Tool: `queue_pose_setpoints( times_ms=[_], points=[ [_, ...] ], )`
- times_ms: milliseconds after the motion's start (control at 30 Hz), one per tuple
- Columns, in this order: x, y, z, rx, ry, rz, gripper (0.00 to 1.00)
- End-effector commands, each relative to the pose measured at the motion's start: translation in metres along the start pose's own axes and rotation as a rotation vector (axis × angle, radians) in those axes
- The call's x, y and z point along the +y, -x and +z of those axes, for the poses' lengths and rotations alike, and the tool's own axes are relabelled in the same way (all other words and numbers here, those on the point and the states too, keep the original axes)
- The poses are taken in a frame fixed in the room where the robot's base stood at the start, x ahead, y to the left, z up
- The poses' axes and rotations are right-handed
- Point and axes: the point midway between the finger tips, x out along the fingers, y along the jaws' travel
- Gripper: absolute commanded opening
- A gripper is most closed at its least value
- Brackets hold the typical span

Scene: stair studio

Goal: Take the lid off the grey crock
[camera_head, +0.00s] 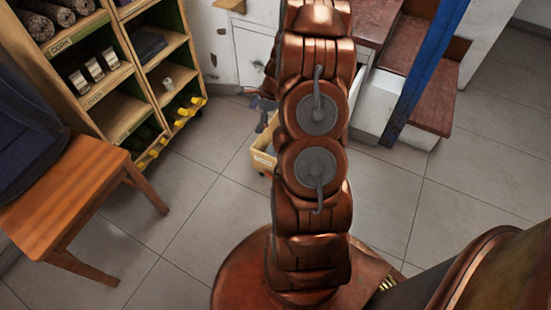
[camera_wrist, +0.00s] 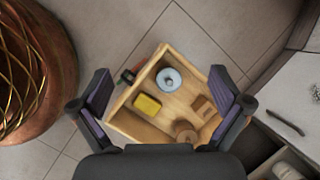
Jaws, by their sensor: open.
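A pale grey round thing (camera_wrist: 169,80) with a darker centre sits in a shallow wooden crate (camera_wrist: 140,127) on the floor. It may be the grey crock seen from above; I cannot tell its lid from its body. My gripper (camera_wrist: 160,80) is open, with its two fingers apart on either side of the crate in the wrist view and nothing between them in grip. In the head view my gripper (camera_head: 265,103) shows partly behind my arm, above the crate (camera_head: 263,160). No crock can be made out in the head view.
The crate also holds a yellow block (camera_wrist: 147,105) and a brown round thing (camera_wrist: 186,131). An open drawer (camera_wrist: 262,148) is at the lower right. A shelf (camera_head: 117,75), a wooden chair (camera_head: 65,185), brown-topped steps (camera_head: 420,95) and a blue post (camera_head: 422,75) stand around.

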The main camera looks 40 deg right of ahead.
Motion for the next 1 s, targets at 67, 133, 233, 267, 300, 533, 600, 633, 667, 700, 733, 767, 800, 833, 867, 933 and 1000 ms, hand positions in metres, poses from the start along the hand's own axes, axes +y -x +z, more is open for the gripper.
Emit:
queue_pose_setpoints(
  times_ms=[67, 133, 233, 267, 300, 533, 600, 633, 667, 700, 733, 767, 800, 833, 867, 933, 1000],
  points=[
    [-0.004, -0.040, -0.045, 0.004, -0.118, -0.022, 1.00],
    [-0.009, -0.060, -0.078, 0.011, -0.213, -0.049, 1.00],
    [-0.010, -0.088, -0.118, 0.017, -0.332, -0.074, 1.00],
    [-0.010, -0.095, -0.128, 0.018, -0.363, -0.081, 1.00],
    [-0.009, -0.102, -0.141, 0.020, -0.401, -0.089, 1.00],
    [-0.009, -0.126, -0.180, 0.030, -0.519, -0.120, 1.00],
    [-0.009, -0.131, -0.183, 0.030, -0.528, -0.123, 1.00],
    [-0.009, -0.133, -0.184, 0.030, -0.530, -0.123, 1.00],
    [-0.009, -0.136, -0.184, 0.031, -0.530, -0.123, 1.00],
    [-0.010, -0.140, -0.184, 0.031, -0.530, -0.122, 1.00],
    [-0.010, -0.144, -0.185, 0.031, -0.529, -0.122, 1.00],
    [-0.010, -0.147, -0.185, 0.031, -0.529, -0.122, 1.00],
    [-0.010, -0.150, -0.185, 0.031, -0.529, -0.121, 1.00],
    [-0.011, -0.152, -0.185, 0.031, -0.529, -0.122, 1.00],
    [-0.011, -0.153, -0.185, 0.030, -0.529, -0.122, 1.00],
    [-0.011, -0.156, -0.185, 0.030, -0.529, -0.122, 1.00],
    [-0.011, -0.161, -0.185, 0.030, -0.528, -0.121, 1.00]
  ],
)
